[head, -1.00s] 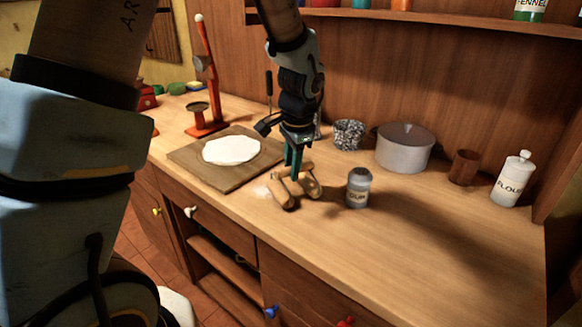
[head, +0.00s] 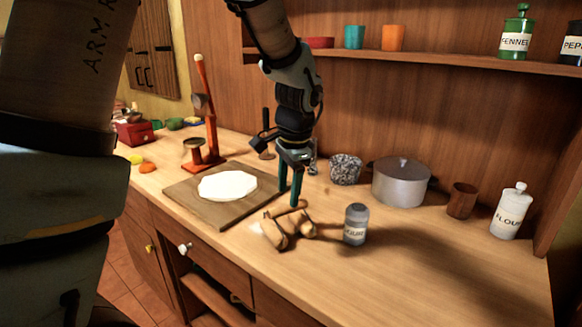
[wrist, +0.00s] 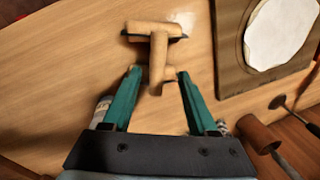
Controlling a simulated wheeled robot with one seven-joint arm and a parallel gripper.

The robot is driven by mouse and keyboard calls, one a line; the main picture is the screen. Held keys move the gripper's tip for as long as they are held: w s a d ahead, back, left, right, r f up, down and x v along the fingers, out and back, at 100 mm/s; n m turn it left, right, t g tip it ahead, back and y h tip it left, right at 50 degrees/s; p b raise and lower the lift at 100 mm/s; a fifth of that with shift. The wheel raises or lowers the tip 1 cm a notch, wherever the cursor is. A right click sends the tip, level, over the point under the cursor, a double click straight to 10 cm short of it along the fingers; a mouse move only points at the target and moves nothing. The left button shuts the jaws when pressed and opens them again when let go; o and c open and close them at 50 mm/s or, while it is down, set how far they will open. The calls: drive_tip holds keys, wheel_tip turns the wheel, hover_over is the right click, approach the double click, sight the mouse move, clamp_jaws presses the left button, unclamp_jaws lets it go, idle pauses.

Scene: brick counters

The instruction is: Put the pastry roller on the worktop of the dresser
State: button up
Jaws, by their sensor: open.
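The pastry roller (head: 287,226) is a light wooden tool with rollers at its two ends and a handle between them. It rests on the wooden worktop (head: 420,268) of the dresser, in front of the board and left of a grey jar. It also shows in the wrist view (wrist: 158,50), with its near end just between and beyond the fingertips. My gripper (head: 291,202) has green fingers, points down and is open and empty, just above and behind the roller. In the wrist view my gripper (wrist: 159,72) has its fingers spread on either side of the roller's near end.
A board (head: 185,196) with flat white dough (head: 228,185) lies to the left, behind it a red stand (head: 208,125). The grey jar (head: 355,224) stands close right of the roller. A speckled pot (head: 345,169), lidded pot (head: 401,182), wooden cup (head: 461,200) and flour jar (head: 510,212) line the back. The front right is clear.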

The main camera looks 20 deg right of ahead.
wheel_tip(320, 180, up, 8)
drive_tip(key=s, duration=0.1)
drive_tip(key=a+f+n, duration=0.3)
drive_tip(key=a+n, duration=0.2)
drive_tip(key=a, duration=0.4)
drive_tip(key=s+a+f+n, duration=0.1)
drive_tip(key=a+f+n, duration=0.3)
drive_tip(key=a, duration=0.6)
drive_tip(key=a+f+n, duration=0.3)
drive_tip(key=a+n, duration=0.3)
drive_tip(key=a, duration=0.4)
drive_tip(key=shift+s+a+f+n+b, duration=0.15)
drive_tip(key=shift+s+a+n+b, duration=0.15)
drive_tip(key=shift+s+b, duration=0.1)
